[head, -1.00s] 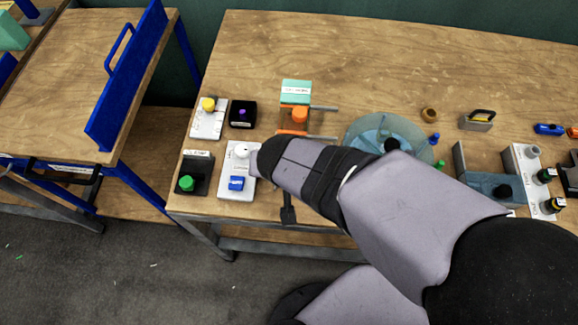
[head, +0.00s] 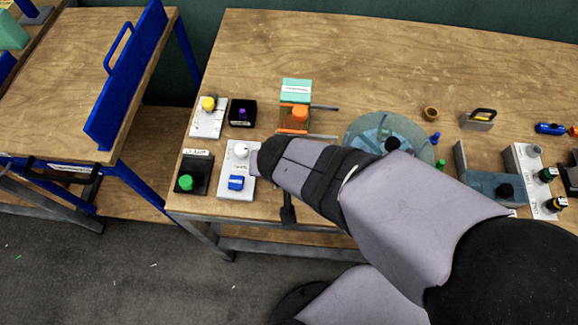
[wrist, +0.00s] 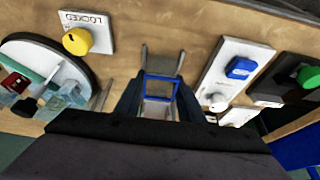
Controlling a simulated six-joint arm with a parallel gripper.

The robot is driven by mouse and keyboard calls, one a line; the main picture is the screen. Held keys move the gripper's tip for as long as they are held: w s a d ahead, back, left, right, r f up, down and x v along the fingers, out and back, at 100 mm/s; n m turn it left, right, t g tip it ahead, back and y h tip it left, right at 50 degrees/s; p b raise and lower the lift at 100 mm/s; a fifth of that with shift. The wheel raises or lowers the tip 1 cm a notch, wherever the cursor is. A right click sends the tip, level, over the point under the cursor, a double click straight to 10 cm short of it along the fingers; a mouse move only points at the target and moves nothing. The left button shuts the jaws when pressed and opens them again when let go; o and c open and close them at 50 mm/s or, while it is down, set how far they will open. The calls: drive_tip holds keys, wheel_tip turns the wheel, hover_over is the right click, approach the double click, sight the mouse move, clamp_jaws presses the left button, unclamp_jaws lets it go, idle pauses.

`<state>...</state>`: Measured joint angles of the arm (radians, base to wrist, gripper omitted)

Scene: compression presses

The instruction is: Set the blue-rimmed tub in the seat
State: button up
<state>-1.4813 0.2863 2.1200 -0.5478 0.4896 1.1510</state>
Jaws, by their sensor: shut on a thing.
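The blue-rimmed tub (wrist: 160,88) is in the middle of the wrist view, with a square blue rim and a greyish inside. My gripper (wrist: 158,104) is shut on it, one dark finger on each side. Two pale grey strips stand just beyond the tub in that view. I cannot tell whether the tub touches them or whether they belong to the seat. In the head view my arm hides the gripper, the tub and the bench under them.
A white panel carries a blue knob (wrist: 240,68) and a white knob (wrist: 217,102). A yellow knob (wrist: 78,40) sits on a plate marked LOCKED.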

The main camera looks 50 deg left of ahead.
drive_tip(key=shift+f+b, duration=0.6)
idle(0.3)
drive_tip(key=o, duration=1.1)
drive_tip(key=shift+r, duration=0.15)
drive_tip(key=v, duration=0.7)
